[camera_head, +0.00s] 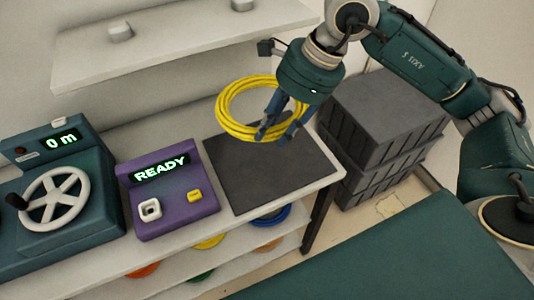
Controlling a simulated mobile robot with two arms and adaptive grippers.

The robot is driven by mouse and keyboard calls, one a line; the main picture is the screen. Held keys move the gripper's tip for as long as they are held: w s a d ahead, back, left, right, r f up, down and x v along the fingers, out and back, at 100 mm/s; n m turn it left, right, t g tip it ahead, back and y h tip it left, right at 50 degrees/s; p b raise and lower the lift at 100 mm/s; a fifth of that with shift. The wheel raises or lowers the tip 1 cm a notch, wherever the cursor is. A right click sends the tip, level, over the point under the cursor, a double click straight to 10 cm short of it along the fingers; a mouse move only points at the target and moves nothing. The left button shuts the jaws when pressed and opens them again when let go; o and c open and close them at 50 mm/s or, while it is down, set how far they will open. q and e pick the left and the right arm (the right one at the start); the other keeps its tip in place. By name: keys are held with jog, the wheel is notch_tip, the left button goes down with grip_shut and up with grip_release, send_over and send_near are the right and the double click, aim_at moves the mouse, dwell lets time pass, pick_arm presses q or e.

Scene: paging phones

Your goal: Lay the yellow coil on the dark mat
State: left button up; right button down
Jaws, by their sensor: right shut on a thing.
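The yellow coil (222,112) is a ring of several cable loops, seen in the head view over the back part of the dark mat. My right gripper (272,136) points down and is shut on the right side of the coil. I cannot tell whether the coil touches the mat or hangs a little above it. The dark mat (265,185) is a flat dark grey square at the right end of the white table. My left gripper is not in view.
A purple device (182,215) reading "READY" stands left of the mat. Further left is a teal machine (20,240) with a white handwheel, showing "0 m". Dark stacked crates (385,105) stand right of the table. A shelf below holds coloured coils; a white shelf (180,40) hangs behind.

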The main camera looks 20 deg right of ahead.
jog(key=m, duration=0.1)
jog(key=w+d+r+m+t, duration=0.1)
jog(key=m, duration=0.1)
jog(key=shift+r+h, duration=0.25)
jog(key=shift+h, duration=0.05)
jog(key=shift+d+f+m, duration=0.1)
jog(key=shift+f+m, duration=0.1)
jog(key=shift+m, duration=0.1)
notch_tip(320, 180, down, 20)
jog(key=shift+r+p, duration=0.25)
jog(key=shift+p, duration=0.75)
jog(key=c, duration=1.5)
grip_release()
jog(key=shift+c, duration=0.2)
jog(key=shift+s+d+r, duration=0.1)
jog(key=shift+d+r, duration=0.1)
jog(key=shift+r, duration=0.25)
jog(key=b+v, duration=0.2)
jog(key=v, duration=0.9)
jog(key=shift+s+a, duration=0.15)
jog(key=shift+a, duration=0.05)
